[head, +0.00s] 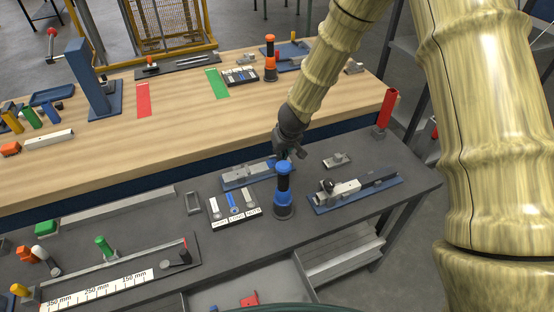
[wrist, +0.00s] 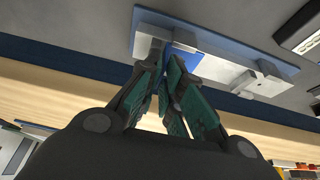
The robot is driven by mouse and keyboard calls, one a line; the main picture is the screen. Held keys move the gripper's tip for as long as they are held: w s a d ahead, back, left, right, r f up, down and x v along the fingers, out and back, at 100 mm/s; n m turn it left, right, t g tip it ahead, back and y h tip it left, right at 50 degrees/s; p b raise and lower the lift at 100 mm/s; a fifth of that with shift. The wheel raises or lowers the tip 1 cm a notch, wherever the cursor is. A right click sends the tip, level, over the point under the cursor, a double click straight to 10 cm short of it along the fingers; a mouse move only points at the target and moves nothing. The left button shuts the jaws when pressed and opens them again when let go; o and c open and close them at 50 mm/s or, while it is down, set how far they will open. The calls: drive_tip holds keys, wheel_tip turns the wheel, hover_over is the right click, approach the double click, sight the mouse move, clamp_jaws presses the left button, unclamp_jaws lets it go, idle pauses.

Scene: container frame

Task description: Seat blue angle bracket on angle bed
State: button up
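The angle bed is a blue plate with grey blocks (head: 236,179), lying on the grey bench; it also fills the top of the wrist view (wrist: 215,62). My gripper (head: 286,153) is low over its right end in the head view. In the wrist view my fingers (wrist: 164,72) are drawn close together, teal pads facing each other. A bright blue piece (wrist: 186,56), which looks like the blue angle bracket, is at the fingertips against the grey block. The fingers hide part of it, and I cannot tell whether it touches the bed. The head view hides it behind my gripper.
A blue-and-black upright cylinder (head: 284,190) stands just in front of the bed. A labelled tray (head: 234,210) is left of it. A second blue fixture (head: 355,190) and a small grey block (head: 337,160) lie to the right. A red post (head: 386,110) stands at the back right.

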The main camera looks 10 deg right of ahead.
drive_tip(key=shift+f, duration=0.15)
clamp_jaws()
drive_tip(key=shift+r, duration=4.85)
drive_tip(key=shift+w+d+f+b, duration=0.1)
drive_tip(key=shift+f+b, duration=1.35)
drive_tip(key=shift+f, duration=0.3)
drive_tip(key=shift+d+f+b, duration=0.1)
drive_tip(key=shift+f+b, duration=1.3)
drive_tip(key=shift+f, duration=0.5)
drive_tip(key=shift+p, duration=0.35)
drive_tip(key=shift+f+b, duration=0.7)
drive_tip(key=shift+f, duration=0.45)
